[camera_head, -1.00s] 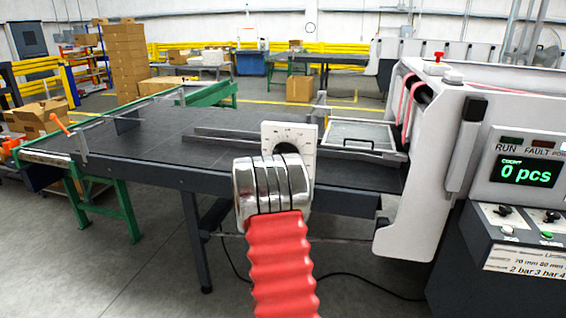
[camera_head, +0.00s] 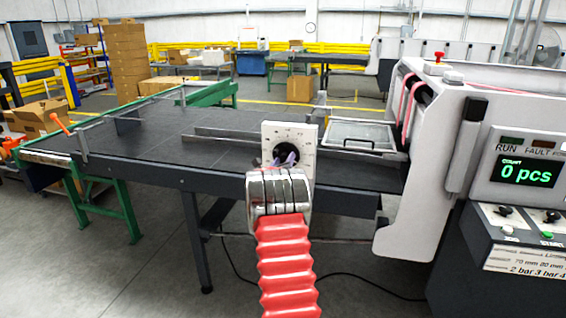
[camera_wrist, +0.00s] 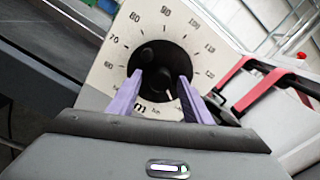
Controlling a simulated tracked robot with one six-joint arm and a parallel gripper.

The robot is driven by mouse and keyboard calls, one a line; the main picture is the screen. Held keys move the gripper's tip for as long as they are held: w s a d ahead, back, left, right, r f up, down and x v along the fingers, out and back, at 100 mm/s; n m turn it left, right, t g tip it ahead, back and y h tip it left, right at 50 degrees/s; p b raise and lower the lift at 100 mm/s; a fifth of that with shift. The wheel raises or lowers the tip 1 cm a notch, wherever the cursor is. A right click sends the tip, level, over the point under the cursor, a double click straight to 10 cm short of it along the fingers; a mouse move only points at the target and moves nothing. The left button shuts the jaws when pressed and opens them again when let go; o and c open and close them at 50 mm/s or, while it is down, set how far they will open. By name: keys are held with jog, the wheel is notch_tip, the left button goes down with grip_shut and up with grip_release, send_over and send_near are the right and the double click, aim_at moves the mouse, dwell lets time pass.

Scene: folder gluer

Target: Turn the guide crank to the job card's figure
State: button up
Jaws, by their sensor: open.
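The guide crank (camera_wrist: 151,56) is a black round disc with a knob, set in a white dial plate (camera_wrist: 113,55) marked with figures from 60 up past 110. In the head view the dial plate (camera_head: 307,133) stands at the table's near edge, with my arm's end just below it. My gripper (camera_wrist: 166,78) shows two purple fingers in the wrist view, apart and in front of the crank's disc. The knob lies close to the fingertips; I cannot tell whether they touch it. The fingers hide the lower part of the dial. The job card's figure cannot be made out.
The dark feed table (camera_head: 150,140) stretches left of the dial. The white machine body (camera_head: 430,150) stands at right, with a control panel reading 0 pcs (camera_head: 525,172). Red belts (camera_wrist: 245,75) lie right of the dial.

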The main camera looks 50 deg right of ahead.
jog(key=shift+c, duration=0.3)
jog(key=c, duration=0.9)
jog(key=shift+a, duration=0.25)
jog(key=shift+c, duration=0.5)
jog(key=shift+d, duration=0.2)
jog(key=shift+n, duration=0.4)
